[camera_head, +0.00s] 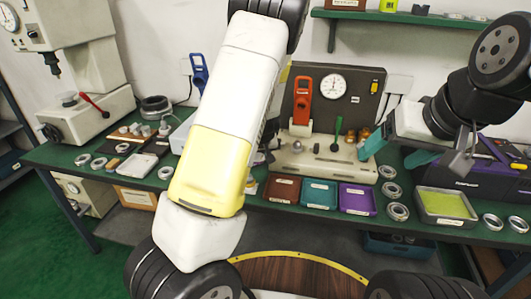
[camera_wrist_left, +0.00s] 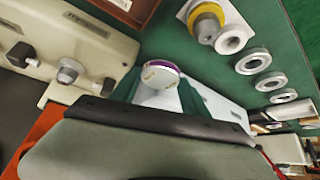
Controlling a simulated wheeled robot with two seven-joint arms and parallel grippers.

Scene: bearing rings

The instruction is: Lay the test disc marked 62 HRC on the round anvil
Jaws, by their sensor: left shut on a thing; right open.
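My left gripper (camera_wrist_left: 158,88) is shut on a small round pale metal disc (camera_wrist_left: 160,74) with a purple band at its edge. Its marking is too small to read. In the head view my left arm hides this gripper and the disc. The hardness tester (camera_head: 85,65) stands at the far left of the head view, with a small round anvil (camera_head: 68,98) under its spindle. My right gripper (camera_head: 395,152) is open and empty, above the bench at the right, its teal fingers apart.
Brown (camera_head: 282,188), teal (camera_head: 319,194) and purple (camera_head: 357,199) trays line the bench front. Several rings lie by a green-lined tray (camera_head: 445,206). More rings and a white tray (camera_head: 137,166) lie left. A gauge stand (camera_head: 325,165) stands behind the coloured trays.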

